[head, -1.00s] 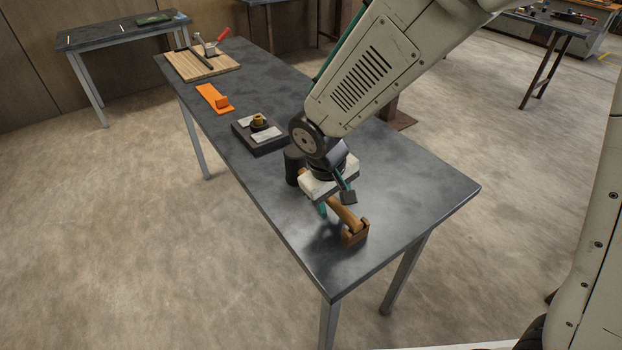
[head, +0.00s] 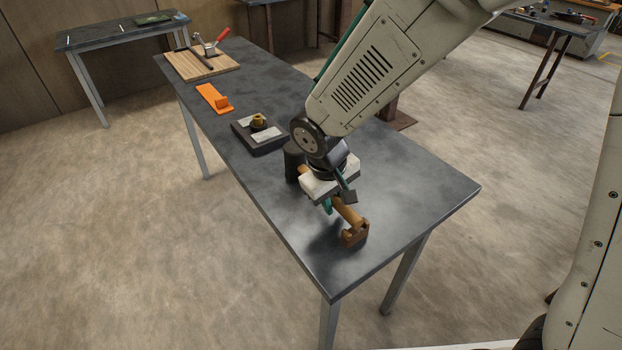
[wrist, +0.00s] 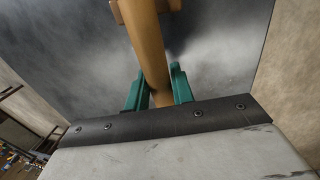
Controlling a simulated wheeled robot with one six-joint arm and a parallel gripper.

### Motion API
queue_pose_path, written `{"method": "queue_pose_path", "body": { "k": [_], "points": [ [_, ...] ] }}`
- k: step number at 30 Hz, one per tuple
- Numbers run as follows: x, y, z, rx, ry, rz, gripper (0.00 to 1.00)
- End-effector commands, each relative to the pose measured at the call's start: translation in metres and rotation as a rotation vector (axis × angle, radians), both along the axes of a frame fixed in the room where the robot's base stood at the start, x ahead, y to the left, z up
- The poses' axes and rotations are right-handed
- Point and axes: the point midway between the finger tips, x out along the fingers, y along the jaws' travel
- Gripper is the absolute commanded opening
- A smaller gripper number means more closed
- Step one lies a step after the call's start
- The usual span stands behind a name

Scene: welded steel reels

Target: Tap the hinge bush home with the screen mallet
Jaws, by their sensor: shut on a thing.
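The screen mallet has a dark cylindrical head (head: 293,165) and a tan wooden handle (head: 349,213). My gripper (head: 338,204) is shut on this handle, its green fingers on either side. In the wrist view the handle (wrist: 147,45) runs up from between the fingers (wrist: 158,88). The handle's far end is at a brown notched block (head: 354,234); I cannot tell if they touch. The brass hinge bush (head: 258,121) stands on a dark fixture block (head: 262,147) with pale plates, left of and beyond the mallet head. How deep the bush sits is unclear.
An orange bracket (head: 214,99) lies beyond the fixture. A wooden board (head: 202,67) with a red-handled clamp (head: 222,36) and a dark bar is at the table's far end. The grey tabletop (head: 420,180) is bare to the right.

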Motion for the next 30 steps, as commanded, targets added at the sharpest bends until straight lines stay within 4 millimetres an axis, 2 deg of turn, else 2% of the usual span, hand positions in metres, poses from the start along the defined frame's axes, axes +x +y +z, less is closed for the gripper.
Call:
{"method": "queue_pose_path", "body": {
  "k": [21, 30],
  "points": [
    [0.0, 0.0, 0.056, 0.001, -0.002, -0.001, 0.0],
    [0.0, 0.0, 0.06, 0.001, 0.0, 0.0, 0.0]
  ]
}}
